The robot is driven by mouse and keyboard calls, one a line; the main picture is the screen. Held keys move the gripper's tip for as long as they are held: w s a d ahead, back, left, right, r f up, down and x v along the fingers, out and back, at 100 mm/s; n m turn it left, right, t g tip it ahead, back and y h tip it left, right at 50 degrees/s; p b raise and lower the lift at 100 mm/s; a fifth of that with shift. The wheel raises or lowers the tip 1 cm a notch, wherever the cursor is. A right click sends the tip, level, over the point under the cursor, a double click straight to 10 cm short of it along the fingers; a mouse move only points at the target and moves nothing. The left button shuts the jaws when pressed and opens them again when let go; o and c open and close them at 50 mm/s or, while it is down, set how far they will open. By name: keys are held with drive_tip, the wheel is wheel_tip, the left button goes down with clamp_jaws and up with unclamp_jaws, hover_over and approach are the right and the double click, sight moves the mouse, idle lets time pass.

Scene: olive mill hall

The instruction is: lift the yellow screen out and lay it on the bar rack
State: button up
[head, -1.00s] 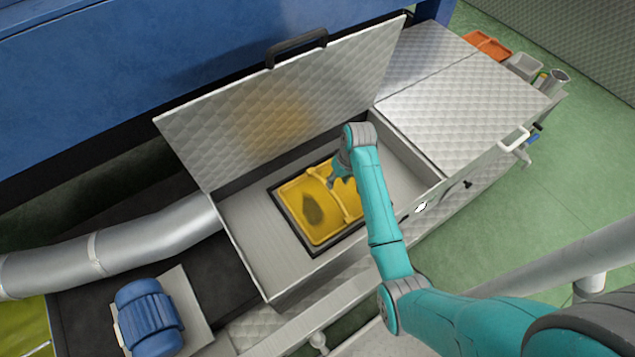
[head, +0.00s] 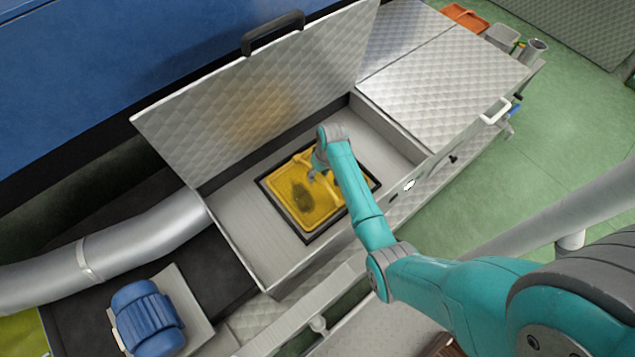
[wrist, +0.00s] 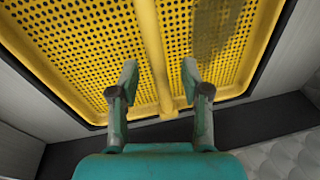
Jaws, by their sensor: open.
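The yellow screen (head: 296,196) lies in a dark-edged opening in the floor of the open metal box. It is a perforated panel with a raised rim and a bar across its middle, and it has a dark stain. In the wrist view the screen (wrist: 75,50) fills the upper part, with its bar (wrist: 152,55) running between the fingers. My gripper (wrist: 159,82) is open, one finger on each side of the bar; I cannot tell whether they touch it. In the head view my gripper (head: 312,175) is over the screen, partly hidden by my arm. I cannot make out the bar rack for certain.
The quilted metal lid (head: 260,105) stands open behind the box (head: 235,220). A closed quilted cover (head: 440,85) is to the right. A silver duct (head: 140,245) and a blue motor (head: 147,318) are at left. Orange (head: 465,17) and grey (head: 503,37) trays sit at the far right.

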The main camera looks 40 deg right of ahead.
drive_tip(key=shift+a+f, duration=0.1)
drive_tip(key=shift+f, duration=0.5)
drive_tip(key=shift+w, duration=0.1)
clamp_jaws()
